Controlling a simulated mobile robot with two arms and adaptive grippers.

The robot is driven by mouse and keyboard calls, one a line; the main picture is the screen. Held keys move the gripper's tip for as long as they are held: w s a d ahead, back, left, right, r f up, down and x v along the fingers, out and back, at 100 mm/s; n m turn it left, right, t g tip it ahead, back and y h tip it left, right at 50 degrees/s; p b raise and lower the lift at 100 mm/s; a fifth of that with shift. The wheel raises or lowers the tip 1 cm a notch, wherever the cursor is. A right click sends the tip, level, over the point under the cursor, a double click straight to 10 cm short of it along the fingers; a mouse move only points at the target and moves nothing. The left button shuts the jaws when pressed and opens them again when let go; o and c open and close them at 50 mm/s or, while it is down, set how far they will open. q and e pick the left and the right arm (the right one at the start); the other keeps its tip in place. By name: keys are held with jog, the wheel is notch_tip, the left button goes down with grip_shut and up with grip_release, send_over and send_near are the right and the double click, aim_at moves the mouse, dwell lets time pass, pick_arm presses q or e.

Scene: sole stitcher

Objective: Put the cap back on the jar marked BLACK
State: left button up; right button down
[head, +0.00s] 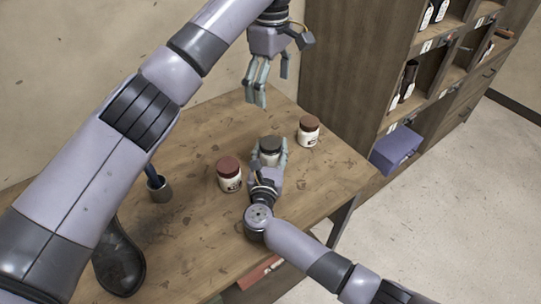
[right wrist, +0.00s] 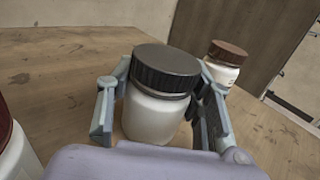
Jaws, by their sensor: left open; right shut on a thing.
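A white jar (right wrist: 150,118) with a black ribbed cap (right wrist: 165,66) on top stands on the table. In the head view the black cap (head: 270,144) shows between the fingers of my right gripper (head: 270,156). My right gripper is shut on the jar's body, one finger on each side, below the cap. No label shows on this jar from here, and I cannot tell whether the cap is screwed tight. My left gripper (head: 268,84) is open and empty, raised above and behind the jar, near the table's far edge.
A jar with a red cap (head: 229,170) stands left of the held jar; one with a brown cap (head: 309,125) stands to its right. A dark boot (head: 118,262) and a small grey cup (head: 159,190) are at the left. A wooden shelf unit (head: 345,70) stands behind.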

jog(key=c, duration=0.7)
grip_release()
jog(key=s, duration=0.4)
jog(key=s+a, duration=0.1)
jog(key=s, duration=0.7)
jog(key=shift+a, duration=0.2)
